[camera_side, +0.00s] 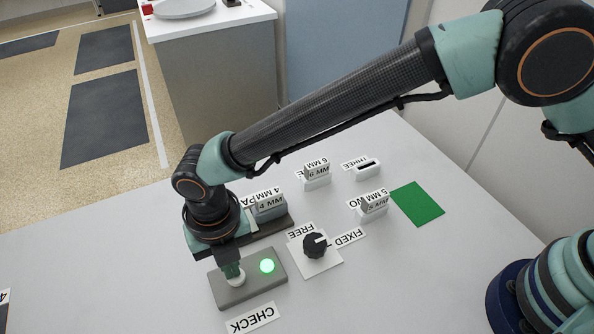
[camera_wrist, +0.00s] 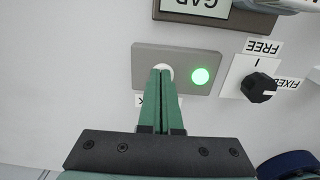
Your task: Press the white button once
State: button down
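The white button (camera_side: 237,279) sits on the left part of a grey box (camera_side: 262,285). A round green light (camera_side: 267,266) glows on the box's right part. My gripper (camera_side: 233,269) points down with its tips at the button, covering part of it. In the wrist view my gripper's green fingers (camera_wrist: 162,78) lie side by side, shut and empty, and the button (camera_wrist: 163,69) shows just past their tips. The green light (camera_wrist: 200,77) is lit there too. The tips look to be on the button; I cannot tell how far it is pressed down.
A black knob (camera_side: 315,244) with FREE and FIXED labels stands right of the box. A CHECK label (camera_side: 252,318) lies in front. Behind are a 4 MM block (camera_side: 270,207), other labelled blocks (camera_side: 317,174) and a green patch (camera_side: 417,203). The table's left part is clear.

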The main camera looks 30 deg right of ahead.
jog(key=shift+s+d+f, duration=0.15)
jog(key=shift+d+f, duration=0.1)
jog(key=shift+f, duration=0.4)
notch_tip(320, 180, up, 15)
jog(key=shift+w+a+r, duration=0.15)
jog(key=shift+w+a, duration=0.05)
jog(key=shift+a, duration=0.15)
